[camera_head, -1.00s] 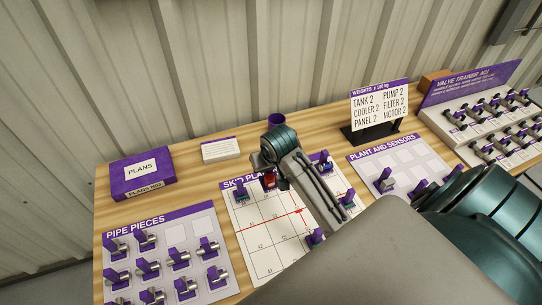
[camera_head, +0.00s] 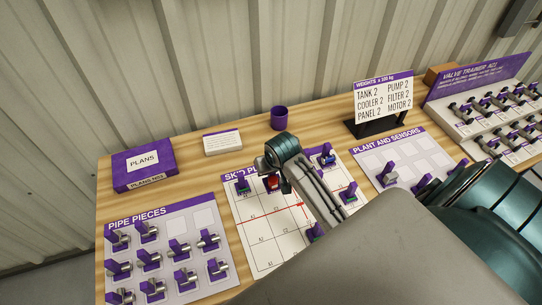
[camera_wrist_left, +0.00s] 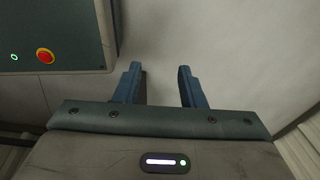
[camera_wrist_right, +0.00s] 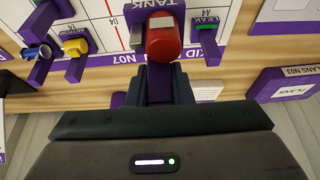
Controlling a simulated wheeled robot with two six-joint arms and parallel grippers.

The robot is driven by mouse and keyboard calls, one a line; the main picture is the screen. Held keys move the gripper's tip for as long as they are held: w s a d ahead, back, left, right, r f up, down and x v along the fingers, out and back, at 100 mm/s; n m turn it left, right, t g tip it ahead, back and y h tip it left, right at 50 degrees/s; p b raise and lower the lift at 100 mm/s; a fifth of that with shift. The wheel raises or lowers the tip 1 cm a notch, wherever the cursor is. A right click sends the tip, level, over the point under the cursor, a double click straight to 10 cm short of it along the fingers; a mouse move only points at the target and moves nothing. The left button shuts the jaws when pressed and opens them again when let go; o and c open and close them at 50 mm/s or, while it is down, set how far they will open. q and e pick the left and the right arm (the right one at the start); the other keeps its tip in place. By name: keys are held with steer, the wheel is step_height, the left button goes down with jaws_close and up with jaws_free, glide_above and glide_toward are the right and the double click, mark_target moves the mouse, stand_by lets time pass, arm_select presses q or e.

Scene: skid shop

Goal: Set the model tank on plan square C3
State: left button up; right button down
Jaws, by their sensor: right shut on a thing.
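The red model tank (camera_wrist_right: 163,38), on a purple holder marked TANK, is at the tips of my right gripper (camera_wrist_right: 160,85). The gripper is shut on the holder's purple grip. In the head view the tank (camera_head: 272,182) shows at the far edge of the skid plan (camera_head: 262,258), partly behind my wrist. I cannot tell whether it touches the sheet. Square C3 is not clearly readable; my arm covers the plan's right part. My left gripper (camera_wrist_left: 164,88) is open and empty, away from the bench, over pale floor.
On the plan, a green piece (camera_head: 243,185) stands left of the tank; a blue one (camera_head: 327,157) stands right. Other models (camera_head: 348,192) stand near my arm. Pipe pieces (camera_head: 150,262) lie left. A purple cup (camera_head: 279,118) and the weights sign (camera_head: 384,100) stand behind.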

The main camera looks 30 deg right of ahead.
mark_target(271, 179)
steer(key=shift+p, duration=0.35)
arm_select(q)
steer(key=shift+d+r, duration=0.25)
steer(key=shift+d, duration=0.5)
